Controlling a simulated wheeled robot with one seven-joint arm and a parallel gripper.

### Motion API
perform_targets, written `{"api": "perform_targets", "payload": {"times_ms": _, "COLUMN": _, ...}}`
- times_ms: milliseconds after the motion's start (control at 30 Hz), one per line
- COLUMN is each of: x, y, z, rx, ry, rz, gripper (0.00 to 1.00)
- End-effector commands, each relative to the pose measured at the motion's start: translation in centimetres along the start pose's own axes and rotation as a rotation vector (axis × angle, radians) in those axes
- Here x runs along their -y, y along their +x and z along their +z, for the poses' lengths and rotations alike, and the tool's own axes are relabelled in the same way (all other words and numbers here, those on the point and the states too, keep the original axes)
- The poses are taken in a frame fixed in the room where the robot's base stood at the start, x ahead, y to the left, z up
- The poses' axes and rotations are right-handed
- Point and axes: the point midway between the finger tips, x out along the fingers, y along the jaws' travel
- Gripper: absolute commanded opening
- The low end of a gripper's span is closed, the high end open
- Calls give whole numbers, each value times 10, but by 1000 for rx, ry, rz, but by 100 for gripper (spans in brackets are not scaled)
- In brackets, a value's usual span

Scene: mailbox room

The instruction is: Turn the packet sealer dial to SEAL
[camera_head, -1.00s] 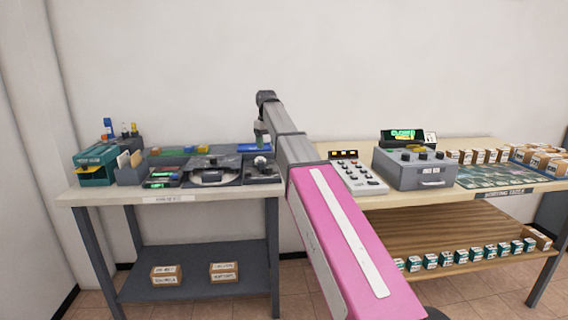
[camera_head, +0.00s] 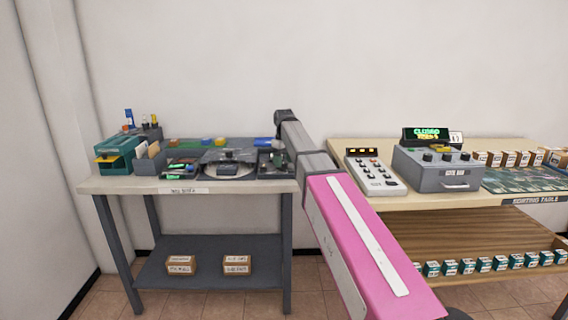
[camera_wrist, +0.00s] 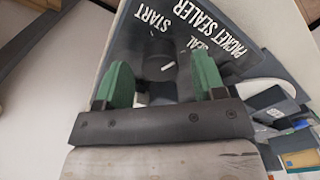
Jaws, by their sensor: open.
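The packet sealer (camera_wrist: 225,62) fills the upper part of the wrist view as a dark panel with upside-down white lettering reading START, SEAL and PACKET SEALER. Its dark dial (camera_wrist: 158,52), with a short white mark, sits near the START and SEAL words. My gripper (camera_wrist: 163,80) is open, its two green fingers apart, with the dial in the gap or just beyond it. I cannot tell whether a finger touches it. In the head view the packet sealer (camera_head: 278,171) stands at the right end of the left table, partly hidden by my arm.
The left table (camera_head: 110,186) also holds a round scale-like device (camera_head: 228,169), a teal box (camera_head: 117,153) and small bins. Right of my arm are a white keypad device (camera_head: 376,174) and a grey box with knobs (camera_head: 437,171) on the sorting table (camera_head: 450,201).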

Motion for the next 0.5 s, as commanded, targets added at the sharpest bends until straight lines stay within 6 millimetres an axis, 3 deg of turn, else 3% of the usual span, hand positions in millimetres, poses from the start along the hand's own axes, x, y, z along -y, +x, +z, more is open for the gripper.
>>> {"api": "perform_targets", "payload": {"times_ms": 433, "x": 0, "y": 11, "z": 0, "rx": -1, "ry": 0, "rz": 0, "gripper": 63}}
{"api": "perform_targets", "payload": {"times_ms": 467, "x": 0, "y": 11, "z": 0, "rx": -1, "ry": 0, "rz": 0, "gripper": 57}}
{"api": "perform_targets", "payload": {"times_ms": 500, "x": 0, "y": 11, "z": 0, "rx": -1, "ry": 0, "rz": 0, "gripper": 44}}
